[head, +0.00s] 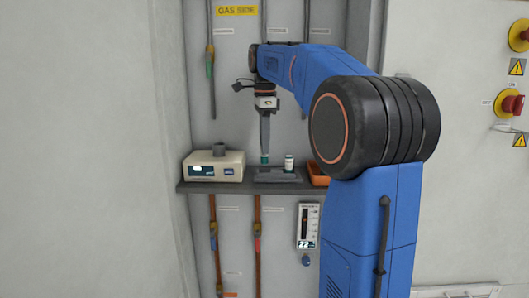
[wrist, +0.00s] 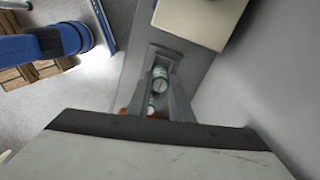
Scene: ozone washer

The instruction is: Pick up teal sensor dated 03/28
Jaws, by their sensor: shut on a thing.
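The teal sensor (head: 265,158) is a small cylinder with a teal body and pale label. It stands upright at the left of the dark grey holder (head: 276,176) on the shelf. My gripper (head: 265,151) points straight down and is shut on it. In the wrist view the teal sensor (wrist: 160,77) sits between the two grey fingers of my gripper (wrist: 161,80). The date on its label is too small to read. I cannot tell whether its base is still in the holder.
A white sensor (head: 289,163) stands just right of my gripper. A beige instrument box (head: 214,168) with a small display is on the shelf (head: 205,188) at the left. An orange bin (head: 318,177) is at the right, partly hidden by my arm. Pipes run down the wall behind.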

